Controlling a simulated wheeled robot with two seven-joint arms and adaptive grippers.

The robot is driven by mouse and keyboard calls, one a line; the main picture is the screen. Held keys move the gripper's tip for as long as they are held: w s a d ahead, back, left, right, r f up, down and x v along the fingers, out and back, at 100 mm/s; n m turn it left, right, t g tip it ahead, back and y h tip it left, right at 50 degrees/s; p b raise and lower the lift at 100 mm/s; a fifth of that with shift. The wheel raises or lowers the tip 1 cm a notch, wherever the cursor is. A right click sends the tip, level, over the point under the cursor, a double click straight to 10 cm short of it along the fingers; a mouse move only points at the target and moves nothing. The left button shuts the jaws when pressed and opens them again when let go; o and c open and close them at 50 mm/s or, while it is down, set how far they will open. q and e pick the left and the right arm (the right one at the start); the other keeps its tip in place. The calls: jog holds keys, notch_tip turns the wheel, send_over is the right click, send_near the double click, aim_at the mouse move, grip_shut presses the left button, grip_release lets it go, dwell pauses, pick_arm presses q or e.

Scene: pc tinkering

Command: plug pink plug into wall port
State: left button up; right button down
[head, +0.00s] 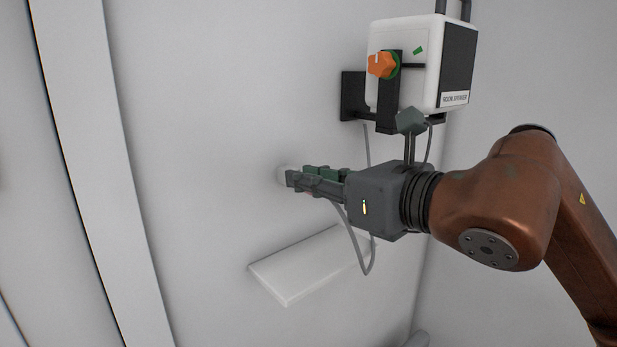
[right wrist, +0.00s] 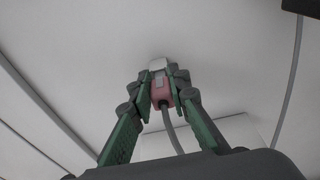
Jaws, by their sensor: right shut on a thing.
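The pink plug (right wrist: 162,94) is between the fingertips of my right gripper in the right wrist view, with a grey cable (right wrist: 171,128) trailing back from it. My right gripper (right wrist: 163,84) is shut on the plug, and it also shows in the head view (head: 291,178), its tips at the wall. A whitish wall port (head: 282,174) shows partly behind the fingertips, and a pale block (right wrist: 158,64) shows just ahead of the plug in the right wrist view. The fingers hide the contact, so I cannot tell whether the plug is inserted. My left gripper is not in view.
A white shelf (head: 305,266) is on the wall below. The cable (head: 355,245) loops down near the shelf. The wall to the left is clear.

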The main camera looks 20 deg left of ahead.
jog(key=shift+w+a+r, duration=0.1)
jog(key=shift+w+a, duration=0.1)
jog(key=shift+a, duration=0.1)
jog(key=shift+s+f, duration=0.1)
jog(key=shift+f, duration=0.1)
dwell(0.7)
jog(key=shift+d, duration=0.1)
jog(key=c, duration=2.1)
grip_release()
jog(key=shift+s+d+r, duration=0.1)
jog(key=shift+s+d, duration=0.1)
jog(key=shift+d, duration=0.15)
jog(key=o, duration=0.4)
jog(key=shift+w+a, duration=0.1)
jog(key=shift+a, duration=0.15)
jog(key=shift+c, duration=0.2)
jog(key=shift+d+b, duration=0.2)
jog(key=shift+b, duration=0.1)
jog(key=b+v, duration=0.1)
jog(key=v, duration=0.3)
jog(key=shift+s+d, duration=0.3)
jog(key=shift+s, duration=0.05)
